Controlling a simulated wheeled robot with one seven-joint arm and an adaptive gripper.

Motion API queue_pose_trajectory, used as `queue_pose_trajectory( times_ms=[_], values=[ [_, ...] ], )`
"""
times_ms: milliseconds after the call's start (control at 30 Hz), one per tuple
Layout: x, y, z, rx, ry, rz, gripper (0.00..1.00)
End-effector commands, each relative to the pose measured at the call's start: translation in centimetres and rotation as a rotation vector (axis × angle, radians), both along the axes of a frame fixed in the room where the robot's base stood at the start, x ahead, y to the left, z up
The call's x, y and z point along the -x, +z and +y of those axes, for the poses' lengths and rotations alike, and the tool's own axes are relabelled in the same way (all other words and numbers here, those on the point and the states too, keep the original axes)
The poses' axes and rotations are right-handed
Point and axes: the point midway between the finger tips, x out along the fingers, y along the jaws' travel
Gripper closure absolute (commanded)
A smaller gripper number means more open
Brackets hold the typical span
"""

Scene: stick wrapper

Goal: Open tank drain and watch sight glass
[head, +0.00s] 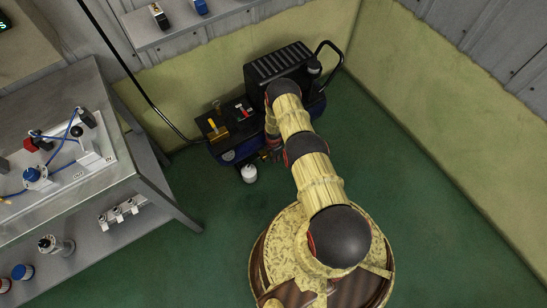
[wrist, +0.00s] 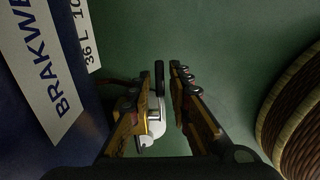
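The blue tank of the compressor (head: 229,154) stands on the floor at the back wall; its side (wrist: 40,120) with a white label fills the left of the wrist view. My gripper (head: 274,153) is low in front of the tank. In the wrist view my gripper (wrist: 157,88) is open, its fingers apart. A thin black lever or rod (wrist: 159,76) shows between the fingertips, with no clear contact. A small white jar (head: 249,173) stands on the floor beside the tank; it also shows below the rod (wrist: 156,122). The drain fitting is mostly hidden by my left finger. I cannot pick out the sight glass.
A black finned housing (head: 280,62) and a black handle top the compressor. A metal workbench (head: 70,200) with hoses and fittings stands at the left. A shelf (head: 190,22) hangs above. Green floor (head: 440,235) is clear at the right.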

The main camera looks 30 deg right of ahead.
Motion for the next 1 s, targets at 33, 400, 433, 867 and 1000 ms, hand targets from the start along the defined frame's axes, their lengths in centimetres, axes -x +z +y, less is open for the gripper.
queue_pose_trajectory(
  times_ms=[33,400,433,867,1000],
  values=[
    [0.00,0.00,0.00,0.000,0.000,0.000,0.85],
    [0.02,0.00,0.01,0.000,0.000,0.000,1.00],
    [0.02,0.00,0.01,0.000,0.000,0.000,1.00],
    [0.04,0.00,0.01,0.000,0.000,0.001,1.00],
    [0.05,-0.01,0.02,0.000,0.000,0.001,1.00]
  ],
)
